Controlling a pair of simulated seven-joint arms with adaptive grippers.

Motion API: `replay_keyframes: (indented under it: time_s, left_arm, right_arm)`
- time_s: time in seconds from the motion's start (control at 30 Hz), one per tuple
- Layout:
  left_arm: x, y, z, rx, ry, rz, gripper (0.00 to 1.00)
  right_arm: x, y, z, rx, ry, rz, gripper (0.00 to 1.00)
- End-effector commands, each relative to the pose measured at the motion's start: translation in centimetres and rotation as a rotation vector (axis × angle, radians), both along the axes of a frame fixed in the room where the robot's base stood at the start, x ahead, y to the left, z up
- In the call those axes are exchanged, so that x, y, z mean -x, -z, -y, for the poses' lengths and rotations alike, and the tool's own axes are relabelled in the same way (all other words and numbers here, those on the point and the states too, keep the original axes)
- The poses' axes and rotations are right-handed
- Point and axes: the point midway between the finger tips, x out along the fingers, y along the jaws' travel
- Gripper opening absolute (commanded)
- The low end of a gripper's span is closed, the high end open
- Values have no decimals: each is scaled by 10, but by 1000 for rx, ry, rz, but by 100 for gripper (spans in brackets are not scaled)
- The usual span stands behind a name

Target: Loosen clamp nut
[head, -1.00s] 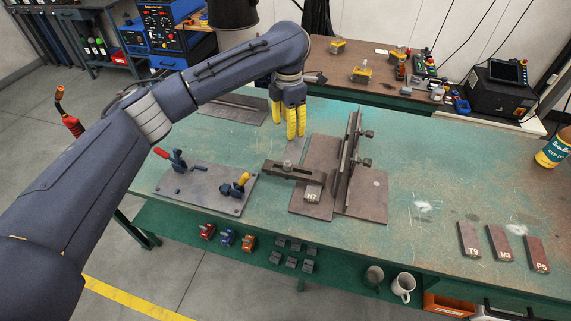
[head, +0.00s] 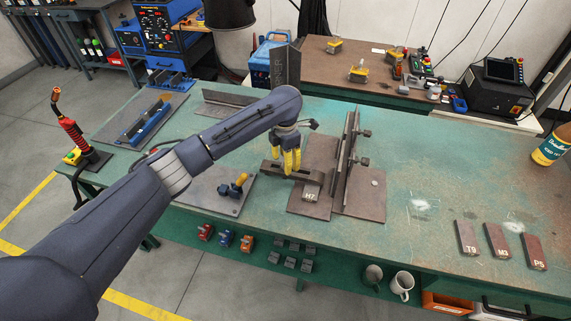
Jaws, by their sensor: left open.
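My left gripper (head: 292,168) is open and points down over the dark clamp bar (head: 272,167) of the fixture. Its yellow fingertips are at the bar, one on each side of a spot that they cover. The clamp nut cannot be made out; the fingers hide that part of the bar. The bar reaches to a block marked H7 (head: 311,194) on the brown base plate (head: 310,212). I cannot tell whether the fingers touch anything. My right gripper is not in view.
An upright plate (head: 347,160) with side knobs (head: 364,161) stands right of the clamp bar. Plates T9 (head: 467,237), M3 (head: 497,240) and P5 (head: 533,251) lie at right. The table between is clear.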

Motion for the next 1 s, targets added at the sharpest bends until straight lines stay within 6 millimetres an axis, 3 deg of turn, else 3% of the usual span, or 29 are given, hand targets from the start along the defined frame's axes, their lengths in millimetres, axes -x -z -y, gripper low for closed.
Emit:
replay_keyframes:
  time_s: [0.2,0.6,1.0]
  left_arm:
    - [0,14,0,1,-1,-2,50]
    - [0,17,0,0,0,0,52]
    - [0,17,0,0,0,0,5]
  right_arm:
    - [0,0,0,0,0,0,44]
    - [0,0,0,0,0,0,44]
    - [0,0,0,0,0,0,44]
